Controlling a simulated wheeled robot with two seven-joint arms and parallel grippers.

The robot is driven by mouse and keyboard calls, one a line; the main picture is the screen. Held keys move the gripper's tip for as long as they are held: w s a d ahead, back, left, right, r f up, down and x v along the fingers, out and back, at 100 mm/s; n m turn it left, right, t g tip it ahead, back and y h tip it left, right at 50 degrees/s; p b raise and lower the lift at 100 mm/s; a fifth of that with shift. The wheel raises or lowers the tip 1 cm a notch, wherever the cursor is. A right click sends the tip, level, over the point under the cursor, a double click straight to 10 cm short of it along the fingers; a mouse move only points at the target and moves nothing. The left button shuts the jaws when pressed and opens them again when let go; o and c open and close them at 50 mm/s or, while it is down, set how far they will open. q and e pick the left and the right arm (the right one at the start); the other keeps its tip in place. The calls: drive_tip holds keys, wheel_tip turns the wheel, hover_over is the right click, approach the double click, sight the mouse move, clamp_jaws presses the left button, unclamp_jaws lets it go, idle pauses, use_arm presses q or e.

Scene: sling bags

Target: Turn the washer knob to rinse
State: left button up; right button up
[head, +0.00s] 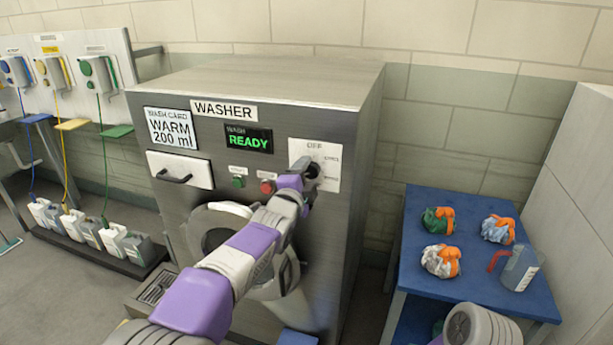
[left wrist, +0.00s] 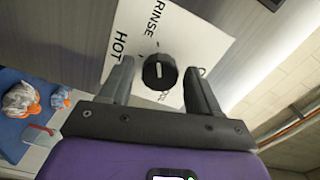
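The grey washer (head: 350,110) stands in the middle of the head view. Its control knob (left wrist: 159,71) is black and round with a white mark, on a white dial plate (head: 328,158) with RINSE, HOT and COOL printed on it. In the left wrist view the mark points roughly toward the top of the picture, near the RINSE side. My left gripper (head: 302,175) is at the dial, partly covering the knob. In the wrist view its two fingers are open, one on each side of the knob, with gaps showing. My right gripper is out of view.
The display (head: 248,139) reads READY. A green button (head: 239,182) and a red button (head: 267,187) sit beside the dial, close to my left arm. A blue table (head: 460,270) at right holds several cloth bundles and a jug (head: 521,267). Dispensers hang at left.

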use_arm(q)
drive_tip(key=shift+o, duration=0.3)
drive_tip(key=v, duration=0.7)
drive_tip(key=shift+s, duration=0.25)
drive_tip(key=shift+a, duration=0.1)
